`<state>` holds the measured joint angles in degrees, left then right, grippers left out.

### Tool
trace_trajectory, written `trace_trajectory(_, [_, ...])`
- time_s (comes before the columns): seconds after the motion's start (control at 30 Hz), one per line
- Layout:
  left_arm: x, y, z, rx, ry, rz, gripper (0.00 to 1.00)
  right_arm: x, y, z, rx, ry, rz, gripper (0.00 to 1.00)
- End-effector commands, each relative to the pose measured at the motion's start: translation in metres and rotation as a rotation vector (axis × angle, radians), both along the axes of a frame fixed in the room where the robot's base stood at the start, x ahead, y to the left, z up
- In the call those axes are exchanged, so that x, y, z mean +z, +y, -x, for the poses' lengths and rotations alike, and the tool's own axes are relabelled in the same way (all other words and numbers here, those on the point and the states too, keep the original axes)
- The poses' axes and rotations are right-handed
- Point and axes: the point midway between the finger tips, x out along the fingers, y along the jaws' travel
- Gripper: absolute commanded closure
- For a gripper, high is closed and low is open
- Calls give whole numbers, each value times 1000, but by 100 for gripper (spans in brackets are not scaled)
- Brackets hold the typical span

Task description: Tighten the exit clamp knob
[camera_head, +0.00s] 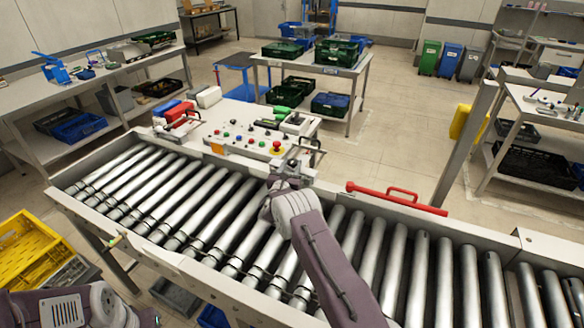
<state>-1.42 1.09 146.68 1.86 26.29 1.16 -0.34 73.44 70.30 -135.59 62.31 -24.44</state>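My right arm reaches up across the conveyor rollers, and my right gripper (296,166) is at the far rail, beside the right end of the control panel. Its fingers are small and partly hidden by the wrist, so I cannot tell whether they are open or shut or touch anything. I cannot make out the exit clamp knob for certain; the gripper covers that part of the rail. A red bar with a loop handle (398,197) lies along the far rail, right of the gripper and apart from it. Part of my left arm shows at bottom left; its gripper is out of view.
The control panel (232,147) carries several coloured buttons and a red mushroom button (277,147). The conveyor rollers (205,195) are bare of crates. A grey post (466,145) rises behind the far rail. A yellow crate (27,250) stands at left. Tables with crates stand behind.

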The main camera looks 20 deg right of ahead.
Motion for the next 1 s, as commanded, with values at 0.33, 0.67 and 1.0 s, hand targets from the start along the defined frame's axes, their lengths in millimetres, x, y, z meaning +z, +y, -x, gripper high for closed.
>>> trace_trajectory(0.33, [0,0,0,0,0,0,100,0,0,0,0,-1,1,41])
trace_trajectory(0.67, [-6,0,0,0,0,0,100,-1,23,28,4,2,1,41])
trace_trajectory(1.0, [-14,0,0,0,0,0,100,-1,53,67,1,-1,1,41])
